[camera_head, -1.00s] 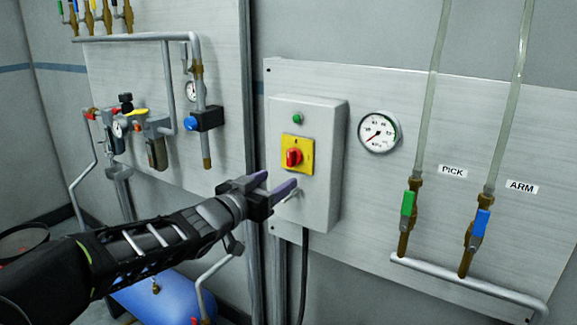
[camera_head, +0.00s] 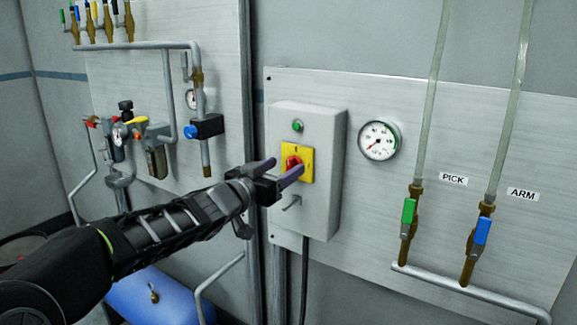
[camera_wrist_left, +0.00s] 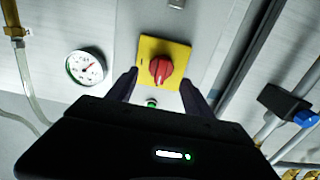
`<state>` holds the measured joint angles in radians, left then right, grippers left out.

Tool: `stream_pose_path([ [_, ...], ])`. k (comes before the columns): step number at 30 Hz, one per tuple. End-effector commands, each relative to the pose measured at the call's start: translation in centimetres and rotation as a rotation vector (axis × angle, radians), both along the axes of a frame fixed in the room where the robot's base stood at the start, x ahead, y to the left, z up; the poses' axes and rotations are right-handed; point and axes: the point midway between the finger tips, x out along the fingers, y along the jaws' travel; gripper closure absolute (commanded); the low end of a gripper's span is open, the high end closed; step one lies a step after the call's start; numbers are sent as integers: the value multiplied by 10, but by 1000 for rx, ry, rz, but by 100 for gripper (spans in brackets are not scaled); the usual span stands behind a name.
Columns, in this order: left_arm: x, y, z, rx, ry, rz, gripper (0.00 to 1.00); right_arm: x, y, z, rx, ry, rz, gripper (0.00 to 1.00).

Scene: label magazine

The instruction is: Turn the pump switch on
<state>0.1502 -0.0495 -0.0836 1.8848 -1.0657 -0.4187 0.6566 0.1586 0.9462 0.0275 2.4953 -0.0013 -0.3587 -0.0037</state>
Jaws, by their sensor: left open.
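The pump switch is a red rotary knob (camera_head: 292,162) on a yellow square plate (camera_head: 307,166), mounted on the front of a grey box (camera_head: 322,195). My left gripper (camera_head: 281,168) is open in front of the plate, its purple fingers level with the knob. In the left wrist view the red knob (camera_wrist_left: 160,68) shows ahead of the gap between the open fingers (camera_wrist_left: 160,92), with the yellow plate (camera_wrist_left: 148,48) around it. Whether the fingers touch the knob or plate cannot be told. My right gripper is not in view.
A green indicator (camera_head: 298,126) is above the plate on the box. A dial gauge (camera_head: 379,141) and green and blue valve handles (camera_head: 408,211) are to the right. Pipes and a regulator (camera_head: 205,124) are to the left. A blue tank (camera_head: 150,298) stands low at left.

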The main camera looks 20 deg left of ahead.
Motion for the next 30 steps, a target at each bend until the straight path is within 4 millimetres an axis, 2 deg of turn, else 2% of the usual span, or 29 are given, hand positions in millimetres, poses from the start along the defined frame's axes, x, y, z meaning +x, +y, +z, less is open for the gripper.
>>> stream_pose_path([
  [3,17,-3,-1,-1,0,-1,40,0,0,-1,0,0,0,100],
  [6,26,-4,0,-1,0,0,40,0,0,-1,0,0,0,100],
  [16,30,-4,0,-1,0,0,40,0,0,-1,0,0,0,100],
  [30,29,-4,0,-1,0,0,79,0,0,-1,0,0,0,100],
])
